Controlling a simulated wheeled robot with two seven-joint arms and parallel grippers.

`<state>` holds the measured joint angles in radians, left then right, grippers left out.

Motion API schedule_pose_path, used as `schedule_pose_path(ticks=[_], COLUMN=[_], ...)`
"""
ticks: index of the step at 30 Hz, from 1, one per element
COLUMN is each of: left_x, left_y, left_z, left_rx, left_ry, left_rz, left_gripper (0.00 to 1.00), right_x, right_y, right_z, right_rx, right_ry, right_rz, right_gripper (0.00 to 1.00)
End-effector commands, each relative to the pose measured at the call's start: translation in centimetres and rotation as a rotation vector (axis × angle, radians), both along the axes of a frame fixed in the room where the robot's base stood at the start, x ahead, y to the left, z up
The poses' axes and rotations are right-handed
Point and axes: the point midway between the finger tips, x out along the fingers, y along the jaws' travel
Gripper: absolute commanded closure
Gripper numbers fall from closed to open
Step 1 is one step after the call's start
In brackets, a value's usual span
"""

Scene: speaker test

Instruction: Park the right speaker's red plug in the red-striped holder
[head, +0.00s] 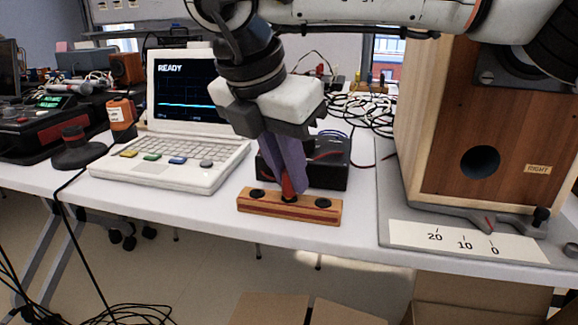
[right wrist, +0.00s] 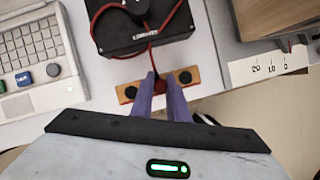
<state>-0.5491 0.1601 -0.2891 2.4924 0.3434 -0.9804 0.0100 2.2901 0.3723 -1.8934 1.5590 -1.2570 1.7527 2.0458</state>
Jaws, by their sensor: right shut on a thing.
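My right gripper (head: 287,178) comes down over the front of the table and is shut on the red plug (head: 288,188). The plug points down at the middle of the wooden holder (head: 270,207), a small block with a red stripe along its front and black round sockets on top. I cannot tell whether its tip is inside the middle socket or just above it. In the right wrist view the purple fingers (right wrist: 160,95) meet over the middle of the holder (right wrist: 207,80) and partly hide the plug. The right speaker (head: 510,120) stands at the right, labelled RIGHT. My left gripper is out of view.
A black box (head: 333,175) stands just behind the holder, with a red cable (right wrist: 151,55) running across it to the plug. A white laptop-like device (head: 165,165) reading READY is on the left. A scale plate (head: 400,238) lies before the speaker. The table's front edge is close to the holder.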

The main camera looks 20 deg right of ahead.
Motion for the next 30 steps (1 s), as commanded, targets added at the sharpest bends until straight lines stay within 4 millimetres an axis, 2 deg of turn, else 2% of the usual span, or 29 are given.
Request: schedule_pose_path(ticks=[5,6,9,10,20,30], left_x=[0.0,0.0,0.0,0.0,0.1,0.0], left_y=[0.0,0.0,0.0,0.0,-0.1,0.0], left_z=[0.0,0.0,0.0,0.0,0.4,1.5], left_rx=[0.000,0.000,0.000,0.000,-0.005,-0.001], left_ry=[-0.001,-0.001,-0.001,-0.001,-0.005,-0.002], left_rz=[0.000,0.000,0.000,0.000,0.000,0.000], left_gripper=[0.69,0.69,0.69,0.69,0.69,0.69], right_x=[0.0,0.0,0.0,0.0,0.0,0.0], right_y=[0.0,0.0,0.0,0.0,0.0,0.0], right_z=[-0.4,-0.4,-0.4,-0.4,-0.2,1.7], right_rx=[0.000,0.000,0.000,0.000,0.000,0.000], right_ry=[0.002,0.002,0.002,0.002,0.001,0.001], right_rz=[0.000,0.000,0.000,0.000,0.000,0.000], right_gripper=[1.00,0.82,0.66,0.64,0.64,0.64])
